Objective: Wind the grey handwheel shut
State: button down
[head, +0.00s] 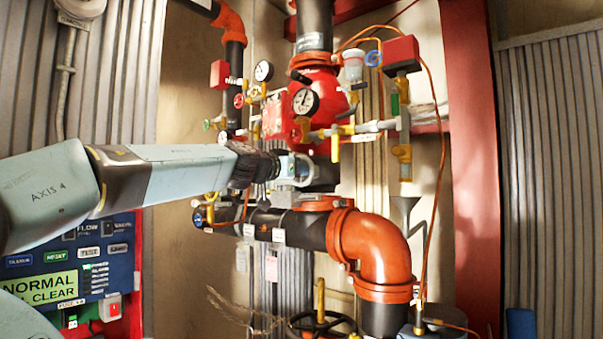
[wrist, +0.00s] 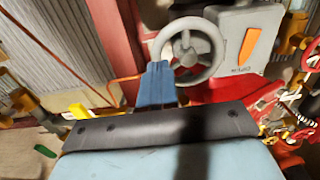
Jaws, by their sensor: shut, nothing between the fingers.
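The grey handwheel (wrist: 187,50) shows in the wrist view, with a round rim, spokes and a central hub. It sits beside a grey housing (wrist: 245,40) that carries an orange pointer (wrist: 250,47). My gripper (wrist: 158,72) is shut and empty, its blue fingers pointing up at the lower left of the wheel's rim. Whether they touch the rim I cannot tell. In the head view my arm reaches in from the left, ending among the pipes in front of the riser. A pale grey rounded shape (head: 302,170) shows at its end; I cannot tell wheel from gripper there.
A red riser with gauges (head: 305,101) stands above my arm's end. A black pipe with an orange elbow (head: 373,241) runs below it. A dark handwheel (head: 322,325) is lower down. A red column (head: 472,130) stands right, a control panel (head: 85,262) left.

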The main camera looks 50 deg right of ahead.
jog(key=shift+d, duration=0.7)
dwell(0.4)
jog(key=shift+w, duration=0.15)
